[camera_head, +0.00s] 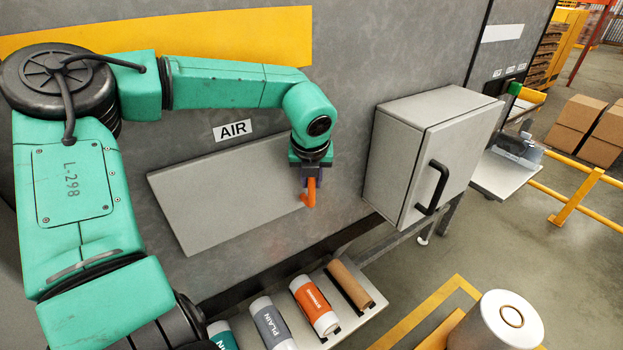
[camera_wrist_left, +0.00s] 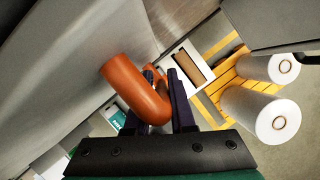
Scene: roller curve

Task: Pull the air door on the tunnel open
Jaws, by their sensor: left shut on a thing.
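The air door (camera_head: 210,195) is a flat grey panel on the tunnel wall, below the white AIR label (camera_head: 233,130). An orange handle (camera_head: 309,196) sits at the door's right end. My left gripper (camera_head: 309,180) reaches down from above and is shut on the orange handle. In the left wrist view the thick, bent orange handle (camera_wrist_left: 133,88) lies at the dark fingers of my left gripper (camera_wrist_left: 168,92) and hides part of them. The door looks close against the wall; I cannot tell whether there is a gap. My right gripper is not in view.
A grey cabinet (camera_head: 398,165) with a black handle juts out right of the door. Below, a shelf (camera_head: 345,318) holds several coloured rolls. A large white roll (camera_head: 490,325) stands at bottom right. Open floor (camera_head: 470,240) and yellow rails lie to the right.

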